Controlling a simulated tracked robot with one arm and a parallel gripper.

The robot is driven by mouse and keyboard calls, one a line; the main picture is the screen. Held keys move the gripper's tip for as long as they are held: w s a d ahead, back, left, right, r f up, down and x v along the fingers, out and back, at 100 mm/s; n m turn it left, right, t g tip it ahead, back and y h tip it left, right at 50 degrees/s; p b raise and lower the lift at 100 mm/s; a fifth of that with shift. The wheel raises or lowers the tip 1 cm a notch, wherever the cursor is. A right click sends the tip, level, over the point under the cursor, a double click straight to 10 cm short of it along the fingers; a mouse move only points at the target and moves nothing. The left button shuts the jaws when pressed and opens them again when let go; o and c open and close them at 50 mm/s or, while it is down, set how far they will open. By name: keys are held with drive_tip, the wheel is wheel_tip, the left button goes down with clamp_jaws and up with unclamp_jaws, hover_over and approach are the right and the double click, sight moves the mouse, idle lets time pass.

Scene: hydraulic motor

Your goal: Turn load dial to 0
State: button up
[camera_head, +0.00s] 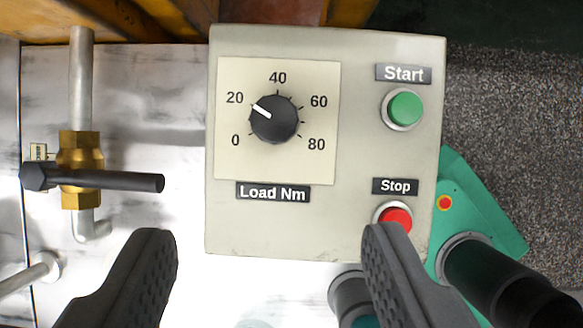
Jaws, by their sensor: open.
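The load dial (274,119) is a round black knob on a pale square plate, on the left part of a beige control box (352,222). Its white pointer is turned to the upper left, near the 20 mark. The scale runs from 0 at lower left to 80 at lower right, with the label "Load Nm" (273,194) below. My gripper (270,245) is open and empty, its two dark fingers wide apart below the dial in the picture. The right finger overlaps the lower edge of the box and partly covers the red button.
A green Start button (404,109) and a red Stop button (396,219) are on the right of the box. A brass valve (81,170) with a black handle (118,181) stands at left. A green machine part (487,212) lies at lower right.

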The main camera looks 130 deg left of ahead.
sight(275, 121)
drive_tip(key=x, duration=1.4)
drive_tip(key=shift+a+b, duration=0.1)
drive_tip(key=shift+b, duration=0.3)
